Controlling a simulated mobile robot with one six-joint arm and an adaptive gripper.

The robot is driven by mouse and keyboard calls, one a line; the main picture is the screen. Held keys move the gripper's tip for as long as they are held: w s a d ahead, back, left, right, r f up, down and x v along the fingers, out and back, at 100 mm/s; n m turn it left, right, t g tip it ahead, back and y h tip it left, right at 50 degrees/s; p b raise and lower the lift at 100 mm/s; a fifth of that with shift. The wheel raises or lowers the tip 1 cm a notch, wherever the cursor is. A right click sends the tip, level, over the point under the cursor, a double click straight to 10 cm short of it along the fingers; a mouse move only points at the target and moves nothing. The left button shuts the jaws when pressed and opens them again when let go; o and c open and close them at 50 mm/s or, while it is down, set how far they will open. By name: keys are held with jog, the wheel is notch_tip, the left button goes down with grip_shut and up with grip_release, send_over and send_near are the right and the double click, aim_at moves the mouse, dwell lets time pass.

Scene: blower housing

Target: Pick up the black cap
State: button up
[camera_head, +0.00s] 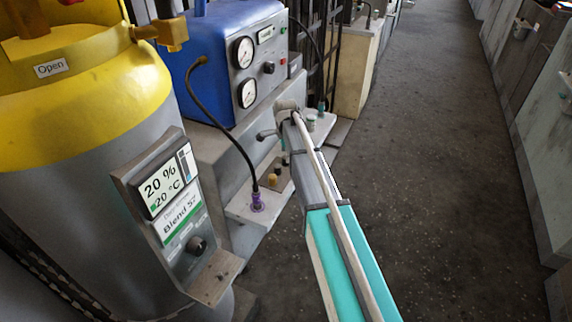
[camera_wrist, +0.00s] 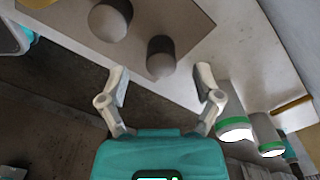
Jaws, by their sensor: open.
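The black cap (camera_wrist: 161,57) is a short dark cylinder with a rounded end, standing on a pale plate (camera_wrist: 205,25) in the wrist view. A second, lighter grey-brown cylinder (camera_wrist: 110,20) stands to its upper left. My teal gripper (camera_wrist: 160,75) has its two grey fingers spread apart with nothing between the tips. The cap is just beyond the tips, roughly centred between them and apart from both. In the head view, my arm largely hides the gripper, and small fittings show on the ledge beside it; the black cap is hard to make out there.
A yellow-topped grey tank (camera_head: 85,110) stands at left and a blue gauge box (camera_head: 215,60) behind. A black hose runs down to a purple fitting (camera_head: 257,201) on the ledge. Green-banded cylinders (camera_wrist: 235,128) stand near the right finger. Floor (camera_head: 430,150) is clear at right.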

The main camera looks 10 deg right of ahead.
jog(key=shift+f+b, duration=1.05)
jog(key=shift+f, duration=0.35)
jog(key=c, duration=1)
jog(key=shift+c, duration=0.2)
jog(key=shift+r, duration=0.25)
notch_tip(320, 180, up, 2)
jog(key=p, duration=0.2)
jog(key=shift+r+p, duration=0.1)
jog(key=shift+p, duration=0.2)
jog(key=s+d+r+p, duration=0.2)
jog(key=s+r+p, duration=0.8)
jog(key=s, duration=0.3)
jog(key=shift+s+d+r, duration=0.2)
jog(key=shift+s, duration=0.2)
